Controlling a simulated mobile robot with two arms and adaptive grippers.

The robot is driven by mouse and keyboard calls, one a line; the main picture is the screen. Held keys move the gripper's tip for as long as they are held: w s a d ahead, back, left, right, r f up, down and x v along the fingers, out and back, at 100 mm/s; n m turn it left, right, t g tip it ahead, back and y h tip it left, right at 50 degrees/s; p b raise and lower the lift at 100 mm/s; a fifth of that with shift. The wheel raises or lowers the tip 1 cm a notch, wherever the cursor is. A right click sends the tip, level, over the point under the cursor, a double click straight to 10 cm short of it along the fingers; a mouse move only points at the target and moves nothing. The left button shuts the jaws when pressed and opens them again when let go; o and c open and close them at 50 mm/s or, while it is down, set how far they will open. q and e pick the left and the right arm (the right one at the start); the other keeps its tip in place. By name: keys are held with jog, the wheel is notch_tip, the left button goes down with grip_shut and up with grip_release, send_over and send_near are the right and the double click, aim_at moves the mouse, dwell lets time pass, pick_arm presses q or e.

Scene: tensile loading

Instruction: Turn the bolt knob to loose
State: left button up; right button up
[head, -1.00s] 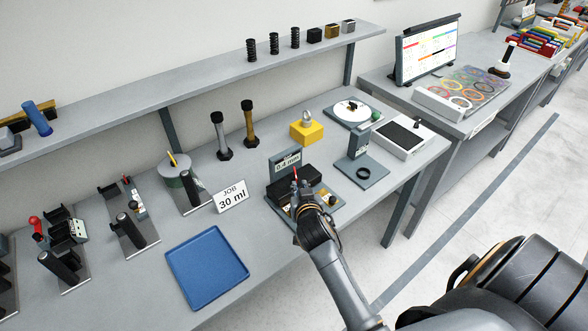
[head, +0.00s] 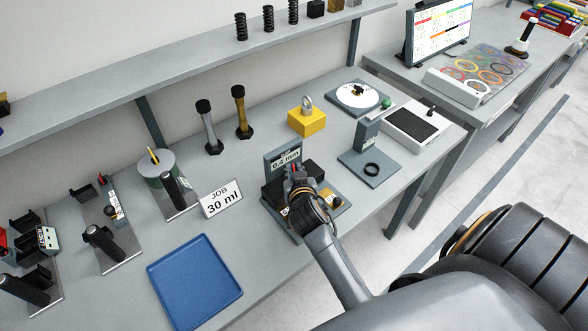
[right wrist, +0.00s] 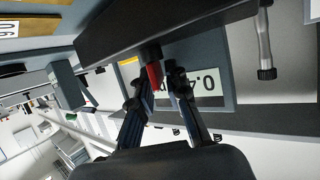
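A grey fixture (head: 273,160) with a "0.4 mm" sign and dark blocks stands near the table's front edge. It shows upside down in the right wrist view, with the sign (right wrist: 203,85) behind my fingers. A small red piece (right wrist: 154,76) sticks out from a dark block there; I cannot tell whether it is the bolt knob. My right gripper (head: 297,173) is over the fixture and hides part of it. In the right wrist view its fingers (right wrist: 154,80) are apart, one on each side of the red piece; contact is unclear. My left gripper is not in view.
Two upright bolts (head: 208,130) and a yellow padlock block (head: 307,122) stand behind. A grey stand with a black ring (head: 371,169) is close on the right.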

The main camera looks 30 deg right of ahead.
grip_shut()
